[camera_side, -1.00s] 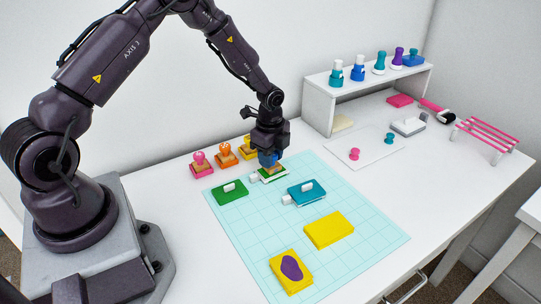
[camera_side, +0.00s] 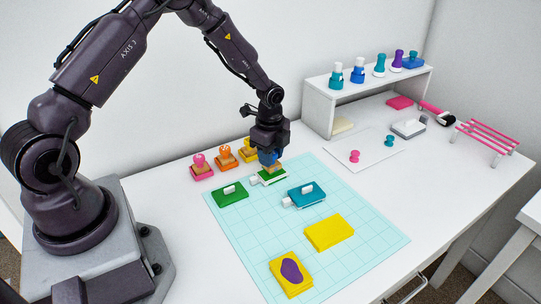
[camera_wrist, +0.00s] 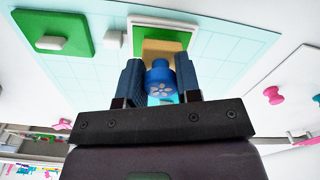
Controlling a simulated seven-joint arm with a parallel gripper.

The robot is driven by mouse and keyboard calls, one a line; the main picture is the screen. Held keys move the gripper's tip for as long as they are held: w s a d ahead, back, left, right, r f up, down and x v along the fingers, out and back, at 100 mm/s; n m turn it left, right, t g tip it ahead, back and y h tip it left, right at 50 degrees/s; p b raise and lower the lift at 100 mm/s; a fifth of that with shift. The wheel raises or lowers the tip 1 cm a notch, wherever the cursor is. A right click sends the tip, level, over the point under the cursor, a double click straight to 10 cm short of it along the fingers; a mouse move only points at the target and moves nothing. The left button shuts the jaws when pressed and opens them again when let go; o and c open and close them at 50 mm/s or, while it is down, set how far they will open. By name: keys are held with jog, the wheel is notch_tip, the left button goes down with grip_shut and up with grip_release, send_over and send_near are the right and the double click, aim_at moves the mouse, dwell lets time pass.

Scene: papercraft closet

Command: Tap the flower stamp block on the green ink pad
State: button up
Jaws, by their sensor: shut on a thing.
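My gripper (camera_side: 269,148) is shut on the blue knob of the flower stamp block (camera_side: 268,157). In the wrist view, my gripper's two fingers (camera_wrist: 160,82) flank the blue knob (camera_wrist: 160,75), which bears a pale flower mark. The stamp's tan block shows beyond the knob. The green ink pad (camera_side: 272,176), with a white rim, lies directly below the stamp; it also shows in the wrist view (camera_wrist: 171,36). The block seems to be just above the pad, but I cannot tell whether they touch.
A green lid (camera_side: 230,197) with a white handle and a teal pad (camera_side: 305,194) lie nearby on the cutting mat (camera_side: 255,245). Pink (camera_side: 201,172) and orange (camera_side: 227,163) stamps and a yellow one stand behind the mat. A white shelf (camera_side: 318,104) stands at the back.

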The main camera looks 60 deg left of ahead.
jog(key=shift+f, duration=0.75)
dwell(0.9)
jog(key=shift+r, duration=0.15)
jog(key=shift+r, duration=0.6)
jog(key=shift+f, duration=0.7)
dwell(0.8)
jog(key=shift+o, duration=1.4)
grip_shut()
jog(key=shift+r, duration=3.05)
